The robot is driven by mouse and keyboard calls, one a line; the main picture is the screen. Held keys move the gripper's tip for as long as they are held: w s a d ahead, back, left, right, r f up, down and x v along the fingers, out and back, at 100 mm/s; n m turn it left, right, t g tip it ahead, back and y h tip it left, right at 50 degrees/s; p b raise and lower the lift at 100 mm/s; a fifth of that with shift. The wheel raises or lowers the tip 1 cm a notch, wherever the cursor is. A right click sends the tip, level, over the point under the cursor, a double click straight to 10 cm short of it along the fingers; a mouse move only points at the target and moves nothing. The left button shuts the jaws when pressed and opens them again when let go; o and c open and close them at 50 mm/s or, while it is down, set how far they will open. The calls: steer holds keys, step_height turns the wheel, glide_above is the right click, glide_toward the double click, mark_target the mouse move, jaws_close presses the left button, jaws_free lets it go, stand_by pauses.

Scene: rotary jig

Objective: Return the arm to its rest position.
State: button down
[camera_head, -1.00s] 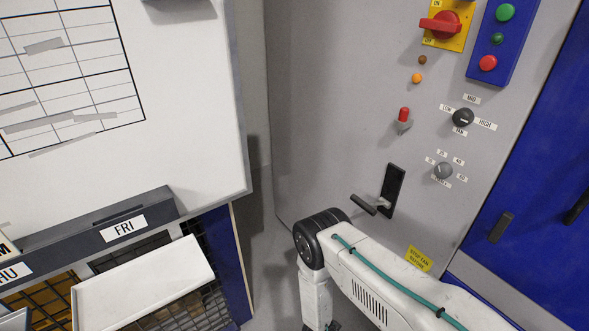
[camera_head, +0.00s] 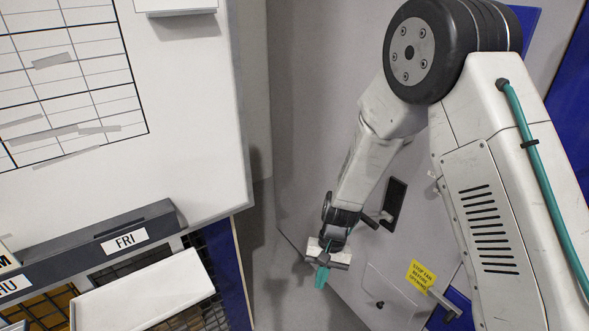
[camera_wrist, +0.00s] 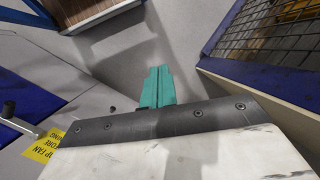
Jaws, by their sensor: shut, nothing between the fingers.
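My gripper (camera_head: 321,275) has teal fingers and hangs low in the head view, in front of the grey cabinet (camera_head: 300,120). My arm is folded, with its elbow high at the upper right and the forearm reaching down. In the wrist view the teal fingers of my gripper (camera_wrist: 158,86) lie side by side, closed, with nothing between them. They point over bare grey floor (camera_wrist: 190,40).
A black handle plate (camera_head: 395,204) on the cabinet is close to my forearm. A yellow sign (camera_head: 421,275) is right of my gripper. A mesh-sided blue frame (camera_wrist: 240,30) shows in the wrist view.

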steer(key=s+d+r+t, duration=0.1)
steer(key=s+d+r, duration=0.5)
steer(key=r, duration=0.5)
steer(key=s+d+r+n+t+h, duration=0.1)
steer(key=s+d+r+t, duration=0.1)
steer(key=s+d+r, duration=0.5)
steer(key=s+d+r+t+h, duration=0.1)
steer(key=s+d+r, duration=0.5)
steer(key=r, duration=1.1)
steer(key=s, duration=0.3)
steer(key=shift+s+d+r+n+t, duration=0.25)
steer(key=shift+d+n+t, duration=0.05)
steer(key=shift+t, duration=0.1)
